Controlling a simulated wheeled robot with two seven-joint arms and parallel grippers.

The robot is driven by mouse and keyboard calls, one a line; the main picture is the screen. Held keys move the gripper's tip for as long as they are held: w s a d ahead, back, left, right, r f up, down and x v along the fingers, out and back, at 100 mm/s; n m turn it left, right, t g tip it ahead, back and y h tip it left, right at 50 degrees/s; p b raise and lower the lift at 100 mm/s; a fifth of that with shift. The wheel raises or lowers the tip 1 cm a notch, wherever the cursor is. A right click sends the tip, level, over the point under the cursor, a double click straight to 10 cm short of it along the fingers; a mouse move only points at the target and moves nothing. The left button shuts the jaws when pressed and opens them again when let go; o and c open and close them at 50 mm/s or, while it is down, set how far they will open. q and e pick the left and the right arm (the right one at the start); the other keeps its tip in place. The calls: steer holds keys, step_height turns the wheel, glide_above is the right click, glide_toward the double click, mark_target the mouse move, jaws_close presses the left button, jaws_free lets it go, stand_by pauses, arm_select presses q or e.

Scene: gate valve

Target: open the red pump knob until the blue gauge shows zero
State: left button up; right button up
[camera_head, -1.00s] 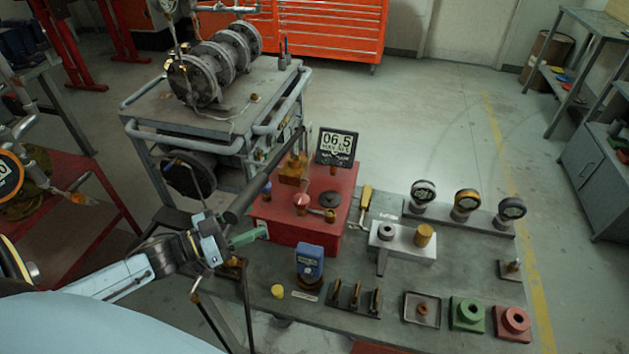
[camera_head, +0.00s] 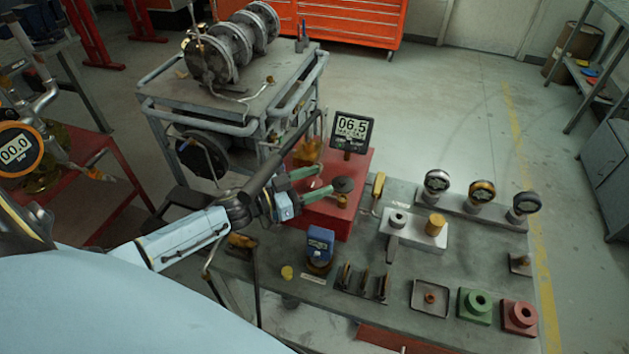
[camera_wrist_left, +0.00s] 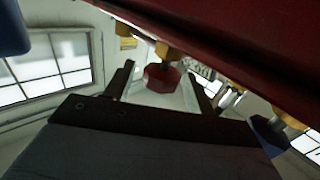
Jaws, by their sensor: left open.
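The red pump knob (camera_head: 316,183) stands on the red box (camera_head: 330,222). It shows as a faceted red knob in the left wrist view (camera_wrist_left: 163,78). My left gripper (camera_head: 326,179) is open, its green fingers spread on either side of the knob. In the wrist view the knob appears between the two fingers, with visible space beside it; contact cannot be made out. A black-framed gauge (camera_head: 352,130) on the red box reads 06.5. A blue device (camera_head: 320,243) stands on the table in front of the box; its reading is too small to tell. My right gripper is not in view.
Three round gauges (camera_head: 482,190) stand at the right on the grey table (camera_head: 400,277). Green (camera_head: 475,306) and red (camera_head: 519,317) blocks are at the front right. A gauge at far left (camera_head: 17,150) reads 00.0.

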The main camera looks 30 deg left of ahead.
arm_select(q)
steer(key=c, duration=1)
steer(key=shift+o, duration=0.2)
steer(key=shift+d+r+n+t+y+p, duration=0.1)
steer(key=shift+n+t+y+p, duration=0.8)
steer(key=shift+n+y+p, duration=0.6)
steer(key=n+y, duration=0.1)
steer(key=y, duration=0.2)
steer(key=shift+t, duration=0.4)
steer(key=shift+n+y+p, duration=0.3)
steer(key=shift+n+y, duration=0.7)
steer(key=shift+y, duration=0.5)
steer(key=shift+w, duration=0.1)
steer(key=o, duration=1)
steer(key=shift+c, duration=0.2)
